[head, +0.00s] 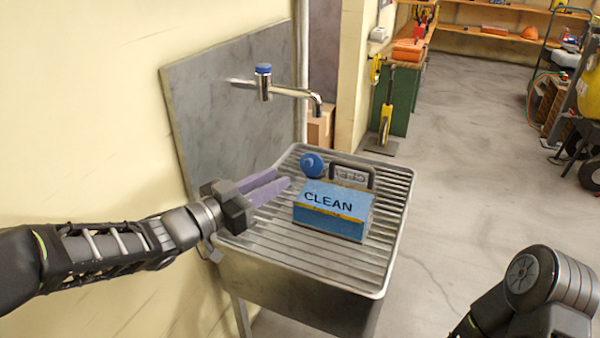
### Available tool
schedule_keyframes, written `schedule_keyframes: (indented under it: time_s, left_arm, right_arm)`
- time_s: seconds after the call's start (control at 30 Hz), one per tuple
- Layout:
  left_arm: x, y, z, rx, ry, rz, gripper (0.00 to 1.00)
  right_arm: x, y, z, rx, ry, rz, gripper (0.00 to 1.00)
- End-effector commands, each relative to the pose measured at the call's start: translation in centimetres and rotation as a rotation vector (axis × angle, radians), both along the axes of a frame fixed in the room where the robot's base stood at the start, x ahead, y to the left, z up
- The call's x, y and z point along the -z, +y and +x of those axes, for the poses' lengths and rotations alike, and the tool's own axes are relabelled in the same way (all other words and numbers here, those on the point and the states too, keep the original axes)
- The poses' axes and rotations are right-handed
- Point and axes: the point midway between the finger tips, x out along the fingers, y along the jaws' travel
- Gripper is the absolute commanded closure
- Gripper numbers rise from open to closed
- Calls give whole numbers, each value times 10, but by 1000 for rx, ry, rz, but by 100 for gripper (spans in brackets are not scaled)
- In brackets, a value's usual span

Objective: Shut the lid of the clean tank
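The clean tank (334,209) is a blue box marked CLEAN, standing on the ribbed steel drainboard. A yellow-orange line runs along its front upper edge. A dark-framed upright piece (352,176) with a grey panel stands at its back edge; I cannot tell whether this is the lid. My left gripper (282,177) has purple fingers lying close side by side, with nothing seen between them. It is left of the tank and apart from it, over the drainboard. My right arm shows at the bottom right, but its gripper is out of view.
A round blue object (312,165) sits behind the tank. A wall tap (290,91) with a blue cap reaches out over the back of the steel sink (300,281). Bare drainboard lies in front of the tank. Open floor lies to the right.

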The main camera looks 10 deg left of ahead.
Motion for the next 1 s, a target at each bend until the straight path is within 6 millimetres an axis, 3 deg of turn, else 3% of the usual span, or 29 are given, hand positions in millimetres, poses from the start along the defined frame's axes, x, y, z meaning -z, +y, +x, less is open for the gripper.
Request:
schedule_keyframes:
  time_s: [0.47, 1.0]
  left_arm:
    - [2, -6, 6, 1, 7, -4, 74]
    - [2, -50, 58, -1, 8, -3, 74]
  right_arm:
    - [3, 0, 0, 0, 0, 0, 64]
    - [19, -4, 4, 11, -7, -7, 64]
